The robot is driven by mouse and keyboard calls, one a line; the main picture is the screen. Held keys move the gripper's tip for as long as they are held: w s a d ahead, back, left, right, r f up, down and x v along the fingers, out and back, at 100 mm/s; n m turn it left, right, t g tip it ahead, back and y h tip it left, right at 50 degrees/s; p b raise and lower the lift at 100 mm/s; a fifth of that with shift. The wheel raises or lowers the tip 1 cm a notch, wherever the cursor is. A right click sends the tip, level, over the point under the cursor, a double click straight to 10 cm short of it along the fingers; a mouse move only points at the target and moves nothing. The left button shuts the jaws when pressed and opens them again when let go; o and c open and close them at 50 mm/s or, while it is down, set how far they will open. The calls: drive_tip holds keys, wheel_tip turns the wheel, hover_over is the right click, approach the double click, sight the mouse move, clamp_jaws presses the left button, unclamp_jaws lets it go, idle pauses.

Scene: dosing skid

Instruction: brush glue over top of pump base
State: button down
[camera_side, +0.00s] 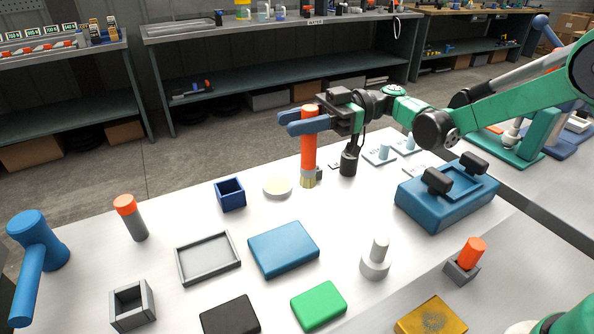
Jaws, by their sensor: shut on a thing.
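My gripper (290,122) has blue fingers and is shut on the orange handle of a brush (308,152). The brush is upright, with its pale bristles pointing down close to the table top. A shallow round dish with cream contents (278,188), perhaps the glue, sits just left of the bristles. Whether the bristles touch the table or carry glue is too small to tell. A large blue block (419,205) with a recessed top and two black cylinders stands to the right; it may be the pump base, but I cannot be sure. Its top is visible.
A dark blue open box (230,195) stands left of the dish. A flat blue block (283,248), a grey tray (236,267) and a green block (319,304) lie nearer. A white stepped post (376,261) stands between them and the large blue block. A black cylinder (348,164) stands right of the brush.

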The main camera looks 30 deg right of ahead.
sight(314, 171)
drive_tip(key=shift+n+g, duration=0.4)
drive_tip(key=shift+g, duration=0.2)
drive_tip(key=f, duration=0.5)
drive_tip(key=a+f, duration=0.1)
drive_tip(key=f, duration=0.2)
drive_tip(key=shift+s+f, duration=0.15)
drive_tip(key=shift+s, duration=0.1)
drive_tip(key=shift+a, duration=4.45)
drive_tip(key=shift+s+d, duration=0.2)
drive_tip(key=shift+d, duration=2.35)
drive_tip(key=shift+s+d, duration=0.2)
drive_tip(key=shift+d, duration=2.3)
drive_tip(key=shift+a, duration=4.85)
wheel_tip(314, 171, up, 8)
drive_tip(key=s, duration=0.1)
